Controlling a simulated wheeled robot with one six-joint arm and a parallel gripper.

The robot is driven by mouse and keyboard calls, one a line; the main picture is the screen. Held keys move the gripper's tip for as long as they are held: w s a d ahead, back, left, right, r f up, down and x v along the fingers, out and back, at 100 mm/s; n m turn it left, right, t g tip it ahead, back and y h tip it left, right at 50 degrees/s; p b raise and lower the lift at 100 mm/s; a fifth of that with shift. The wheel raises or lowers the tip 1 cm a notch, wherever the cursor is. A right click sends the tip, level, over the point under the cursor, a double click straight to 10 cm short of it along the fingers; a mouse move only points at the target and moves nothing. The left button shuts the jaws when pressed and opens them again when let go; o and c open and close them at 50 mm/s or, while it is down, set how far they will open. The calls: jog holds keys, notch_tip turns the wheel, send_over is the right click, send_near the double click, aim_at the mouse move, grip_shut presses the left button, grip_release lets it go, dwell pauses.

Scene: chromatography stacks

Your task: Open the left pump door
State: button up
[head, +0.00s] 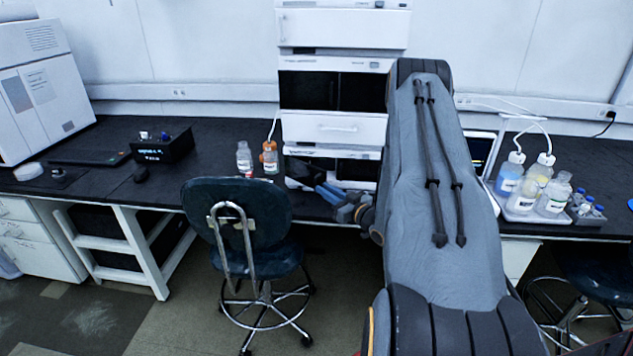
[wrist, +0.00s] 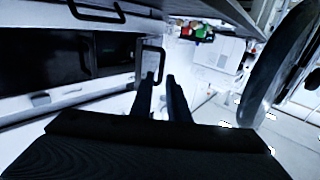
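The chromatography stack (head: 333,128) stands on the bench behind my arm. Its lowest module (head: 357,169), with dark door windows, is low in the stack. The left part of its front is partly covered by my gripper (head: 328,192), so I cannot tell how far the left door stands open.
A chair (head: 243,220) stands in front of the bench, left of my gripper. Two bottles (head: 244,157) stand left of the stack. A tray of bottles (head: 522,214) is on the right bench. Small coloured items (wrist: 192,29) show at the top of the wrist view.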

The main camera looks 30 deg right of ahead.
aim_at(315, 183)
jog(key=w, duration=0.2)
jog(key=w+p, duration=0.1)
jog(key=w+a, duration=0.1)
jog(key=w, duration=0.1)
jog(key=shift+w, duration=0.35)
jog(key=shift+c, duration=0.4)
grip_shut()
dwell(0.8)
